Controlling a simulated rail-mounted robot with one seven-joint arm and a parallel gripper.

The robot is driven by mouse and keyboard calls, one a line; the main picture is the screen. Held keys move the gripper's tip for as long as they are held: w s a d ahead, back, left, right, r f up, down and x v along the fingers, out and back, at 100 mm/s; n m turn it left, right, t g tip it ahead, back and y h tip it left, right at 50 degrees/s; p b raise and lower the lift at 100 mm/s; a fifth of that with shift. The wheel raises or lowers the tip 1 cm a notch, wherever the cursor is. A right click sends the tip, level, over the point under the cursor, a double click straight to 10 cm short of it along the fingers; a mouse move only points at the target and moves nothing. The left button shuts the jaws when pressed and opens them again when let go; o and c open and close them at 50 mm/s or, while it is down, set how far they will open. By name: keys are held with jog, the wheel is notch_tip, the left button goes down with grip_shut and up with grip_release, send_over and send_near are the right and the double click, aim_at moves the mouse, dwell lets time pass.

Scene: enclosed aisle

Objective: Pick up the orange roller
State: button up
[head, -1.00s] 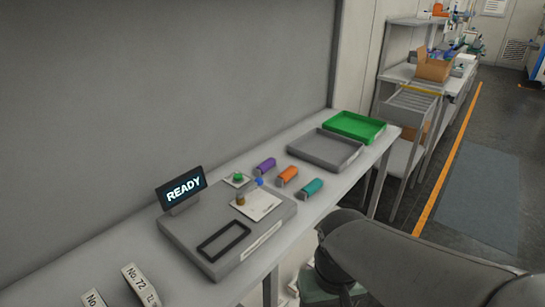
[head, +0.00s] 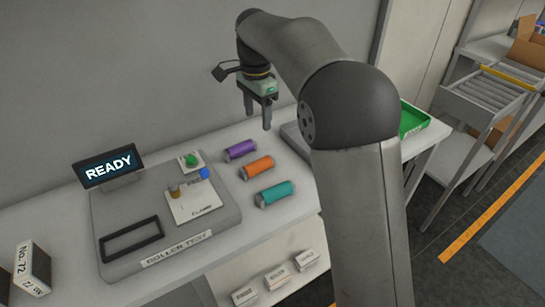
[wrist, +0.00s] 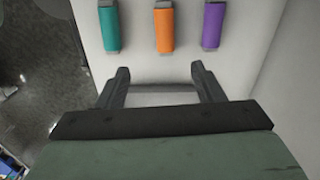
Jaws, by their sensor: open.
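The orange roller (head: 257,167) lies on the white bench between a purple roller (head: 240,150) and a teal roller (head: 275,194). In the wrist view the orange roller (wrist: 164,27) is at the top middle, with the teal one (wrist: 111,25) to its left and the purple one (wrist: 212,25) to its right. My gripper (head: 258,112) is open and empty, pointing down above the bench, at the back right of the rollers. In the wrist view its two fingers (wrist: 160,75) are apart, and the orange roller lies beyond their tips, roughly in line with the gap.
A grey roller test station (head: 215,228) with a READY screen (head: 108,165) stands left of the rollers. A green tray (head: 413,118) is on the right, and a grey tray (head: 290,134) is partly hidden by my arm. Small labelled boxes (head: 275,277) sit below the bench.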

send_over(257, 162)
jog(key=f, duration=1)
jog(key=shift+s+d+f, duration=0.15)
jog(key=shift+s+f, duration=0.2)
jog(key=shift+f, duration=0.05)
jog(key=shift+w+f+p, duration=0.2)
jog(key=shift+f+p, duration=0.1)
jog(key=shift+f, duration=1.3)
jog(key=shift+w+f+p, duration=0.2)
jog(key=shift+f+p, duration=0.1)
jog(key=shift+f, duration=1.3)
jog(key=c, duration=1.2)
